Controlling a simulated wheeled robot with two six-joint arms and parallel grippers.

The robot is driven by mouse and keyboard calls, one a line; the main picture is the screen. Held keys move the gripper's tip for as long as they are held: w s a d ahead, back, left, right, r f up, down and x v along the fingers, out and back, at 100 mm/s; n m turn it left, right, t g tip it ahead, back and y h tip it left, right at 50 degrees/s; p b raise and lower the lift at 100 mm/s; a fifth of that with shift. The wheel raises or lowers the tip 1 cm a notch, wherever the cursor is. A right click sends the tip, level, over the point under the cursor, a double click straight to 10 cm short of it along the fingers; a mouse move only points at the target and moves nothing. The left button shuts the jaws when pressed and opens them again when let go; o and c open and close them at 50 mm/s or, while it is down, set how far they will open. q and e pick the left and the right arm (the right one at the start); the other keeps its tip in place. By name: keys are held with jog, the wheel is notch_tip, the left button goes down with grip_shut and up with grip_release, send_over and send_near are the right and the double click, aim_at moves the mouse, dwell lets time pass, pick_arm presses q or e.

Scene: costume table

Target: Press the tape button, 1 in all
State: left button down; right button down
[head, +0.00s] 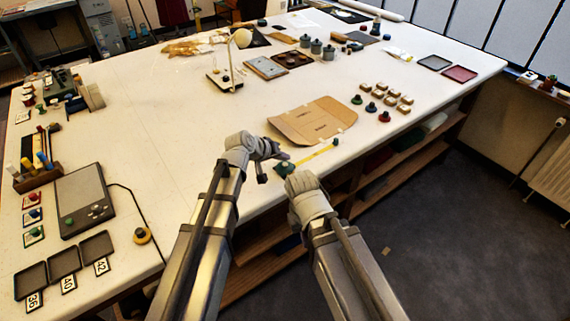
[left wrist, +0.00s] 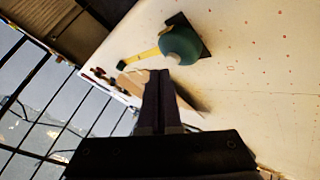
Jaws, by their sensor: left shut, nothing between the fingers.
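The green tape measure (head: 284,168) sits near the table's front edge, with its yellow tape (head: 318,156) drawn out to the right. In the left wrist view the tape measure (left wrist: 181,45) shows as a rounded green body on a dark base, beyond the fingertips. I cannot make out its button. My left gripper (head: 283,157) is shut and empty, close to the tape measure; I see no clear contact. It also shows in the left wrist view (left wrist: 158,76). My right arm ends just right of the tape measure; its fingers cannot be made out.
A brown cardboard piece (head: 314,121) lies behind the yellow tape. Several small knobbed pieces stand to its right. A grey scale-like device (head: 84,201) and dark trays (head: 64,262) are at the left. The white table (head: 165,130) is clear at middle left.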

pick_arm(q)
jog(key=shift+f, duration=0.35)
jog(key=shift+f+b, duration=0.45)
jog(key=shift+b, duration=0.2)
dwell(0.3)
jog(key=shift+r, duration=0.1)
jog(key=shift+r+p, duration=0.8)
jog(key=shift+p, duration=0.05)
notch_tip(320, 180, up, 5)
jog(key=p, duration=0.5)
dwell(0.3)
dwell(0.5)
